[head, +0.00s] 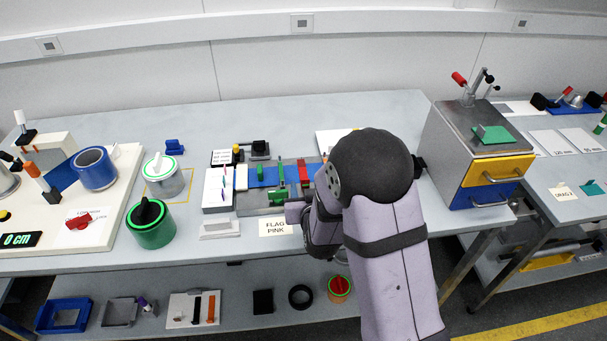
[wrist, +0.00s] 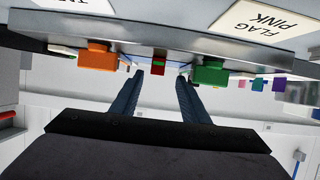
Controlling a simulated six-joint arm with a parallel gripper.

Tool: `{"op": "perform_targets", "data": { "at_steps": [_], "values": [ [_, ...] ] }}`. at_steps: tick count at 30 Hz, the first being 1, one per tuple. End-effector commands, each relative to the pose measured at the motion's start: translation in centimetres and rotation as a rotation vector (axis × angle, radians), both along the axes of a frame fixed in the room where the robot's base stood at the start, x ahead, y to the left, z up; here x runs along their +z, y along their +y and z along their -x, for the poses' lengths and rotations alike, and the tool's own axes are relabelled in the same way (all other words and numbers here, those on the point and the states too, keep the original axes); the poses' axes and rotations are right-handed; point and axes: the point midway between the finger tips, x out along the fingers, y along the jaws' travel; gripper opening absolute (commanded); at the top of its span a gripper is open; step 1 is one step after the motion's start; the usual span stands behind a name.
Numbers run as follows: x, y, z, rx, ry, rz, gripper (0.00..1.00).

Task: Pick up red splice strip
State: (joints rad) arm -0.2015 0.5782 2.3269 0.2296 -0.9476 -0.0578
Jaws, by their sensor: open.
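A small red piece (wrist: 158,66) shows between my fingertips in the wrist view, at the edge of the grey fixture (wrist: 150,33). I cannot tell whether it is the red splice strip. A red part (head: 303,173) also shows on the fixture in the head view, just left of my arm. My gripper (wrist: 160,76) is open, with one dark blue finger on each side of the red piece. I see no contact between the fingers and the piece. In the head view my arm hides most of the gripper and the fixture's right end.
An orange block (wrist: 97,57) and a green block (wrist: 210,72) flank the fingers. A "FLAG PINK" label (head: 279,227) lies in front of the fixture. A green cylinder (head: 151,224) and a metal can (head: 163,178) stand left. A drawer unit (head: 470,150) stands right. The bench's back is largely clear.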

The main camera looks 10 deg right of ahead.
Motion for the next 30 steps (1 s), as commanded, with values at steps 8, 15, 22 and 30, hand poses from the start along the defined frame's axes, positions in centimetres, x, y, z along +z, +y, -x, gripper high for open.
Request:
{"op": "perform_targets", "data": {
  "at_steps": [8, 15, 22, 30],
  "values": [
    [-0.2, -0.1, -0.6, 0.0, 0.001, 0.0, 0.41],
    [-0.9, -0.4, -2.4, -0.002, 0.002, 0.0, 0.41],
    [-1.9, -0.5, -4.5, 0.0, 0.002, 0.0, 0.41],
    [-2.2, -0.5, -5.1, 0.0, 0.001, 0.0, 0.41]
  ]
}}
